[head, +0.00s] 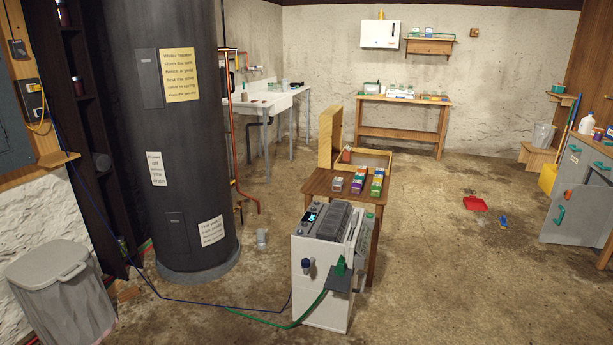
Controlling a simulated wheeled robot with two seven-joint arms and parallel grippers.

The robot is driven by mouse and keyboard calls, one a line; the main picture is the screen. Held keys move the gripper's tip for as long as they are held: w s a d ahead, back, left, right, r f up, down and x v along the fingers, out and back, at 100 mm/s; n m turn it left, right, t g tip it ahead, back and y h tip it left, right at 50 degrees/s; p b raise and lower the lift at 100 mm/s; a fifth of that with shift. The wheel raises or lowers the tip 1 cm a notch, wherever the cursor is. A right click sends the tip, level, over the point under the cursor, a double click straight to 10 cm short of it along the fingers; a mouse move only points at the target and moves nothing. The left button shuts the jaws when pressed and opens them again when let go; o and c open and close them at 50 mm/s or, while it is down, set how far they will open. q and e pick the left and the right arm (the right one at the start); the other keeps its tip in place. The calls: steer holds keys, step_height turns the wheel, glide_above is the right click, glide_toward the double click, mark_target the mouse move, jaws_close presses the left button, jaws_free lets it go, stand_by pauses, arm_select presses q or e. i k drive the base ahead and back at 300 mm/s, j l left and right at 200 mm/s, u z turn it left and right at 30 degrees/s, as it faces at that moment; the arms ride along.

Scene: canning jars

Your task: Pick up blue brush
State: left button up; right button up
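A small blue object that looks like the blue brush (503,221) lies on the concrete floor at the right. It is too small to make out in detail. A red dustpan (475,203) lies on the floor just left of it and farther back, apart from it. Neither of my grippers shows in the head view.
A white machine (322,262) with hoses stands at front centre, before a wooden table (325,184) holding small boxes. A dark tank (170,130) stands left. Floor around the brush is clear.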

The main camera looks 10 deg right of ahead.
mark_target(502, 222)
steer(key=i+j+z, duration=0.1)
steer(key=i, duration=0.4)
steer(key=i+j, duration=0.2)
steer(key=i, duration=0.3)
steer(key=i+l+z, duration=0.15)
steer(key=z, duration=0.3)
steer(key=i+z, duration=0.6)
steer(key=z, duration=0.25)
steer(key=i+z, duration=0.25)
steer(key=z, duration=0.2)
steer(key=i+l+z, duration=0.1)
steer(key=i+z, duration=0.2)
steer(key=i, duration=0.35)
steer(key=i+z, duration=0.35)
steer(key=i, duration=0.35)
steer(key=i+j+u, duration=0.15)
steer(key=i+u, duration=0.25)
steer(key=i, duration=0.2)
steer(key=i+u, duration=0.45)
steer(key=i, duration=0.2)
steer(key=i+l+u, duration=0.25)
steer(key=i+u, duration=0.15)
steer(key=i, duration=0.2)
steer(key=i+j+u, duration=0.15)
steer(key=i, duration=2)
steer(key=k+l, duration=0.05)
steer(key=l, duration=0.05)
